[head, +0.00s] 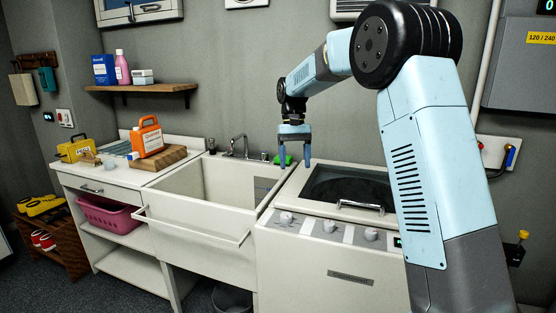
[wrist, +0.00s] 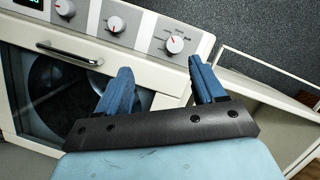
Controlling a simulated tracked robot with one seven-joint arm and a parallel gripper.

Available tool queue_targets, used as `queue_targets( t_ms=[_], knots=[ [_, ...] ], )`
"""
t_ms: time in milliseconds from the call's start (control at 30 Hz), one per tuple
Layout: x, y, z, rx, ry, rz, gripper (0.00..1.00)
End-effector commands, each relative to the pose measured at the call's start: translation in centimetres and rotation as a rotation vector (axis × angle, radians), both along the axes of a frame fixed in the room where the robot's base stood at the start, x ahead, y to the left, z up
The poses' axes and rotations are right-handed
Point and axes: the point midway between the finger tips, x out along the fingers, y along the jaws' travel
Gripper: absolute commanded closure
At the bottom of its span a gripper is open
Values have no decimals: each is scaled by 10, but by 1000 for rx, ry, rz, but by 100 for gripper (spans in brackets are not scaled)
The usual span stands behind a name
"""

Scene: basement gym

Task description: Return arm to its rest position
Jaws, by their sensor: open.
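My arm is light blue with dark joints and reaches up and over toward the left in the head view. My gripper (head: 295,165) points down above the boundary between the sink and the washing machine. Its two blue fingers are apart, with nothing between them. In the wrist view the open gripper (wrist: 162,85) hangs over the washing machine's top, near its knobs. The white washing machine (head: 330,262) has a dark round window in its top with a metal handle. A green object (head: 283,160) shows just behind the gripper, partly hidden.
The white sink (head: 215,190) with a front rail stands left of the machine. An orange jug (head: 147,137) stands on a wooden board on the counter. A yellow box (head: 75,149) is farther left. A wall shelf (head: 140,89) holds several items. A pink basket (head: 108,215) sits below.

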Motion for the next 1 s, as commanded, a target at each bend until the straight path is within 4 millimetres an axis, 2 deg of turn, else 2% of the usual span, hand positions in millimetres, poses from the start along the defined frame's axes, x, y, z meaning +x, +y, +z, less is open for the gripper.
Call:
queue_targets(
  t_ms=[33,200,500,700,1000],
  knots=[
    [-10,-9,11,5,-24,-7,31],
    [-41,-34,39,19,-101,-21,31],
    [-104,-76,74,39,-236,-49,31],
    [-149,-101,88,49,-328,-68,31],
    [-218,-134,94,57,-465,-95,31]
  ],
)
